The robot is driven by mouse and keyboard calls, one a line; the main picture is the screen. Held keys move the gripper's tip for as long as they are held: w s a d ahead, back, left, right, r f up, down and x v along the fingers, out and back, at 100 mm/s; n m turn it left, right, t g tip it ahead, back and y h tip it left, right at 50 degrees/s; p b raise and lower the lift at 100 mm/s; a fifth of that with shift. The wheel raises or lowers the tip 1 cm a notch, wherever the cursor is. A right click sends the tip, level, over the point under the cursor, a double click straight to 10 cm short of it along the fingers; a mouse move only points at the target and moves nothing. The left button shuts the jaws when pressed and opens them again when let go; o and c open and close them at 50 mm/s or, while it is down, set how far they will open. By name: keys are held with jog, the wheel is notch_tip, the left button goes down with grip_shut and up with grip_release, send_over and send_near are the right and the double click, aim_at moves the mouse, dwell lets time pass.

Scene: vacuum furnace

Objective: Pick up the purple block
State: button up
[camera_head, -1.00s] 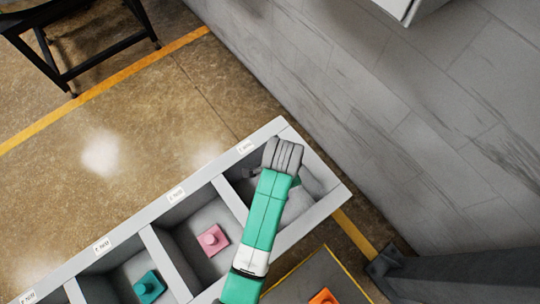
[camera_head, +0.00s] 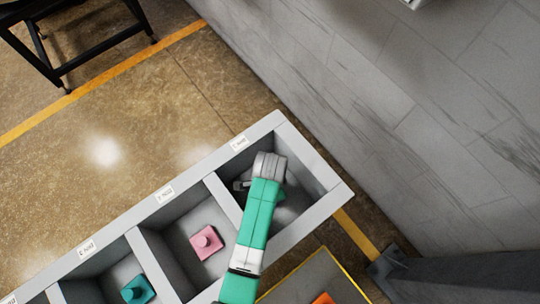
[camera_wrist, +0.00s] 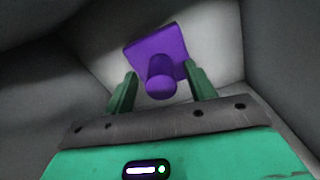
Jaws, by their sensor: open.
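The purple block (camera_wrist: 158,62) shows in the wrist view, a flat square base with a round knob on it, on the pale floor of a bin compartment. My gripper (camera_wrist: 161,84) is open, with one green finger at each side of the knob and base edge. I cannot tell whether the fingers touch the block. In the head view my arm reaches down into the far-right compartment of the grey bin (camera_head: 318,197), and it hides the purple block there.
The compartment walls (camera_wrist: 45,95) stand close around my gripper. A pink block (camera_head: 206,242) and a teal block (camera_head: 138,290) lie in neighbouring compartments. An orange block (camera_head: 323,298) lies on a dark, yellow-edged surface. A grey wall (camera_head: 400,120) rises at the right.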

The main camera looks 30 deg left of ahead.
grip_shut()
jog(key=shift+w+r, duration=0.1)
dwell(1.3)
